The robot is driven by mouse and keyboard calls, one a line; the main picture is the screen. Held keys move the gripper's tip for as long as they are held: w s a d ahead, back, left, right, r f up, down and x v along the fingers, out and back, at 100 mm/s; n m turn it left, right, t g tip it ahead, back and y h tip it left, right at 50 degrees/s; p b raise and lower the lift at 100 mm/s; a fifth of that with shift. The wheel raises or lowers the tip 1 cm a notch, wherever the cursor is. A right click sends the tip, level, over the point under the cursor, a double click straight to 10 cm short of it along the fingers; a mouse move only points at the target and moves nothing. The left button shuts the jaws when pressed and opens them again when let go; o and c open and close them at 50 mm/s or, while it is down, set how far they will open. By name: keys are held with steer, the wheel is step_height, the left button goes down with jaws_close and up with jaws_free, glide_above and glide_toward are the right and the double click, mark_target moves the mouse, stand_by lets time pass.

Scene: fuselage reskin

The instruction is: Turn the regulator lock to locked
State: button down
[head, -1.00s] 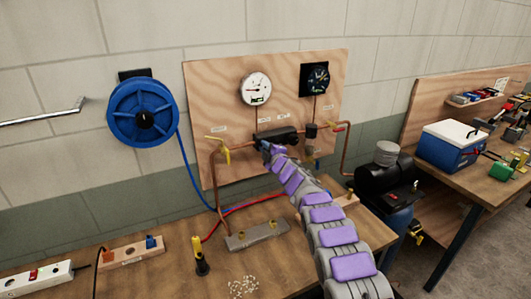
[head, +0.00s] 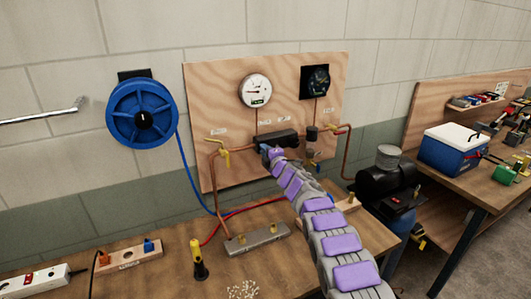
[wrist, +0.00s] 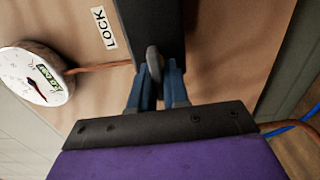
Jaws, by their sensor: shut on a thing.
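The regulator is a dark block (head: 277,137) on the copper pipe of the plywood board. It also shows as a dark body (wrist: 149,22) in the wrist view. The regulator lock is a small grey rounded tab (wrist: 153,62) at its near end, beside the LOCK label (wrist: 104,28). My gripper (wrist: 155,90) has its blue fingers on either side of the tab and is shut on it. In the head view my gripper (head: 271,152) is just below the block, and the tab is hidden.
A white gauge (head: 255,90) and a dark gauge (head: 315,81) hang above. A yellow valve handle (head: 225,156) is left of the regulator. A blue hose reel (head: 142,113) is on the wall. A metal manifold (head: 257,238) lies on the bench.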

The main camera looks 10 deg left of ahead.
steer(key=shift+a+f, duration=0.15)
steer(key=shift+f, duration=0.25)
steer(key=c, duration=1.2)
jaws_free()
steer(key=shift+s+r, duration=0.1)
steer(key=shift+r, duration=0.15)
steer(key=shift+s+r, duration=0.1)
steer(key=b+v, duration=0.3)
steer(key=v, duration=1.4)
